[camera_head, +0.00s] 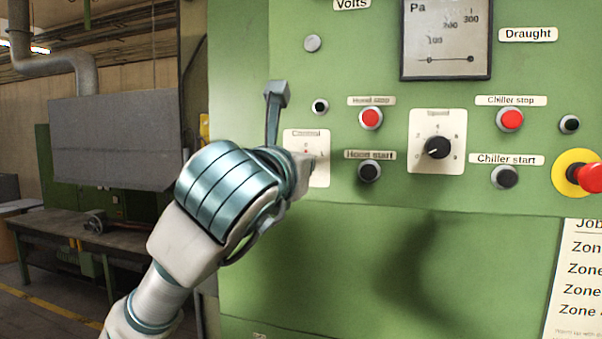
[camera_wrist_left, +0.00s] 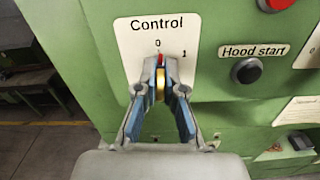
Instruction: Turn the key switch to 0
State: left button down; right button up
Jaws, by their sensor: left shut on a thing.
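The key switch (camera_wrist_left: 160,86) sits on a cream plate labelled "Control" (camera_wrist_left: 185,35), with 0 at the top and 1 to the upper right. A yellow part of the switch shows between the fingers, with a red part above it, just below the 0. My left gripper (camera_wrist_left: 159,95) is shut on the key switch, one blue-padded finger on each side. In the head view, the gripper (camera_head: 300,168) reaches the Control plate (camera_head: 320,143) and hides the switch. The switch appears upright, towards 0. My right gripper is not in view.
The green panel (camera_head: 300,260) also carries a red hood stop button (camera_head: 370,118), a black hood start button (camera_head: 369,171) and a black speed knob (camera_head: 438,147). A red emergency button (camera_head: 590,177) is at the far right. A workbench (camera_head: 75,230) stands behind at left.

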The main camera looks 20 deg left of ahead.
pick_arm(q)
jog(key=shift+r+n, duration=0.1)
jog(key=shift+n, duration=0.5)
jog(key=shift+a+r, duration=0.1)
jog(key=c, duration=1.3)
grip_release()
jog(key=s, duration=1.1)
jog(key=shift+s+a+f, duration=0.15)
jog(key=shift+s+f, duration=0.05)
jog(key=shift+s, duration=0.2)
